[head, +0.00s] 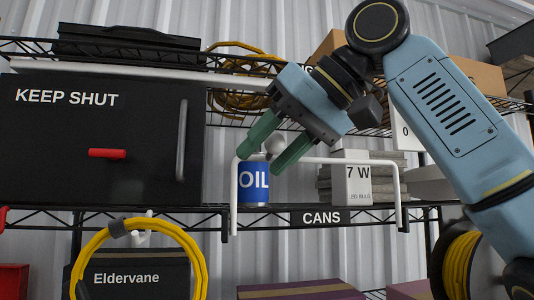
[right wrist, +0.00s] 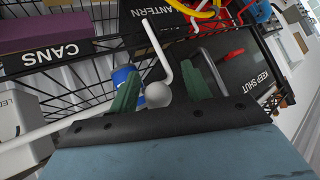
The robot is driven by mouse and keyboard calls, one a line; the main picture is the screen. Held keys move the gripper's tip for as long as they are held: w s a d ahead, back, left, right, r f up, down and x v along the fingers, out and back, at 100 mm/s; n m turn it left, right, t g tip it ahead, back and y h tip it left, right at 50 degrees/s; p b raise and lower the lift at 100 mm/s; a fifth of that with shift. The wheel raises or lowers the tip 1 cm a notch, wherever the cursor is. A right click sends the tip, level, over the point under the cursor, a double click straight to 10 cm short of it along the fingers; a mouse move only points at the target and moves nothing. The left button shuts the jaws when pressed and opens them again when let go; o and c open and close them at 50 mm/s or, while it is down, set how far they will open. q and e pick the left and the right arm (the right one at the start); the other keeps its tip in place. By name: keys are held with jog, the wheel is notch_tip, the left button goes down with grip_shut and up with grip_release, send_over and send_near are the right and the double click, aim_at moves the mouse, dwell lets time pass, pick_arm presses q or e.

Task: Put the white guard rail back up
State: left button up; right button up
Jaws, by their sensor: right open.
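The white guard rail (head: 345,161) stands upright along the front edge of the CANS shelf, its top bar running across and its two legs reaching down to the shelf edge. It also shows in the right wrist view (right wrist: 159,48). A white ball knob (right wrist: 158,94) is near its left corner. My right gripper (head: 262,162) is open at the left end of the top bar, its green fingers on either side of the knob. Whether they touch it I cannot tell. The blue OIL can (head: 254,182) stands behind the rail, partly hidden. My left gripper is not in view.
A black KEEP SHUT cabinet (head: 60,150) with a grey handle stands left of the rail. A white 7 W box (head: 352,183) stands behind the rail at right. A yellow hose coil (head: 198,248) hangs below at left. A wire shelf with stored goods runs above.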

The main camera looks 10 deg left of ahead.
jog(key=v, duration=1.3)
jog(key=shift+s, duration=0.15)
jog(key=shift+f, duration=0.2)
